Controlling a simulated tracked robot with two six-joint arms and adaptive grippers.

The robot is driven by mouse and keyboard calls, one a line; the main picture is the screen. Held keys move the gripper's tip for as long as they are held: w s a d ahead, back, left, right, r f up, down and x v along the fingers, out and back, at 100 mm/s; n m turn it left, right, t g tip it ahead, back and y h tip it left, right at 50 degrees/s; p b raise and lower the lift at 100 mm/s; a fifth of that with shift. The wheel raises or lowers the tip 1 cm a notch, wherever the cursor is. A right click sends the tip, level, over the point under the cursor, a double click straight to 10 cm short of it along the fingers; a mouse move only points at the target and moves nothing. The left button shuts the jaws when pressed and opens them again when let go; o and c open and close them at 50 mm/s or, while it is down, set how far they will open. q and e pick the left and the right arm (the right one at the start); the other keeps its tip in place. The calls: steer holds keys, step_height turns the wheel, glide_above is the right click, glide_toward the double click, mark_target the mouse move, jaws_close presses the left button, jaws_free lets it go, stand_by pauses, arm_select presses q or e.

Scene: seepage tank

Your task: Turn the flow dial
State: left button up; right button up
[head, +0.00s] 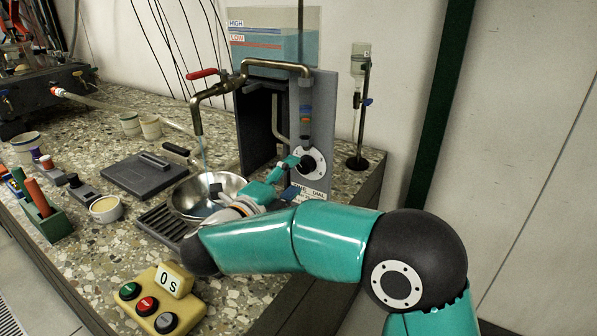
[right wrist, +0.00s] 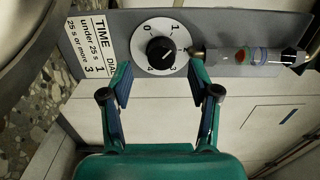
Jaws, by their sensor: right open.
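The flow dial (head: 314,163) is a white disc with a black knob on the grey panel at the tank stand. In the right wrist view the dial (right wrist: 149,62) shows numbers from 0 to 4, and the knob's exact setting is hard to read. My right gripper (head: 290,177) is in front of the dial. In the right wrist view the right gripper (right wrist: 158,82) is open and empty, its two fingers spread either side of the dial and short of the knob. A label (right wrist: 94,47) beside the dial reads TIME, under 25 s 1, 25 s or more 3. My left gripper is out of view.
A metal bowl (head: 228,183) stands under the tap (head: 196,118), with a thin stream falling into it. The water tank (head: 270,48) has HIGH and LOW marks. A yellow button box (head: 137,289) reads 0 S. A bottle stand (head: 362,120) is right of the panel.

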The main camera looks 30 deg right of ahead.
steer(key=v, duration=0.8)
steer(key=shift+f, duration=0.1)
